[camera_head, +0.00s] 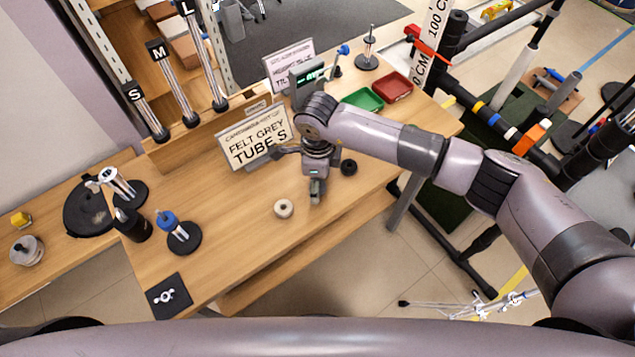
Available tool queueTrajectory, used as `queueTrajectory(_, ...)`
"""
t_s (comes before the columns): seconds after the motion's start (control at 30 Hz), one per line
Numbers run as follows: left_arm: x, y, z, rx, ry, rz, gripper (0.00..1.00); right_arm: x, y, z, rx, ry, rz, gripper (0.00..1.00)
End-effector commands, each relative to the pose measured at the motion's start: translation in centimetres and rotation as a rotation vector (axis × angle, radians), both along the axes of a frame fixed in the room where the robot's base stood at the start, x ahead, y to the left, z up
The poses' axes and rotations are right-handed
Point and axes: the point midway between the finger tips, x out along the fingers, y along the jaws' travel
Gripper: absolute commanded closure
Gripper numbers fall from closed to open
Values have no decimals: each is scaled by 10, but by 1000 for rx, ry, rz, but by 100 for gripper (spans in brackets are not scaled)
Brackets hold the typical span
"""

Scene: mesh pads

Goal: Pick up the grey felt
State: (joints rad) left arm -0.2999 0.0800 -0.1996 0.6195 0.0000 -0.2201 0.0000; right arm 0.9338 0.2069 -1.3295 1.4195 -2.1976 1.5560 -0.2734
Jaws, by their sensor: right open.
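A small pale greyish ring (284,208), which looks like the felt, lies flat on the wooden table near its front edge. A sign reading "FELT GREY TUBES" (254,137) stands behind it. My right gripper (317,194) points down over the table, just right of the pale ring and apart from it. It is open, and I see nothing held in it. The gap between its fingers is hard to make out at this angle. A black round piece (348,167) lies to the right of the gripper. My left gripper is not in view.
A green tray (362,100) and a red tray (393,86) sit at the back right, near a device with a display (306,75). Stands with round black bases (184,239) and a black square pad (169,296) occupy the left. The table between pad and ring is clear.

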Motion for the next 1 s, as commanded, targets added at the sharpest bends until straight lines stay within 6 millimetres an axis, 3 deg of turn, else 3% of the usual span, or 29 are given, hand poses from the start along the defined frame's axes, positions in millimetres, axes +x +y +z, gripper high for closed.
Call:
queueTrajectory(0.27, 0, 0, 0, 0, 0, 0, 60, 0, 0, -2, 0, 0, 1, 44)
queueTrajectory(0.73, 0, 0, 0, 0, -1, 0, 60, 0, 0, -2, 0, 0, 0, 76)
queueTrajectory(1.0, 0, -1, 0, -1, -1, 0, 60, 0, 0, -2, 0, -1, 0, 76)
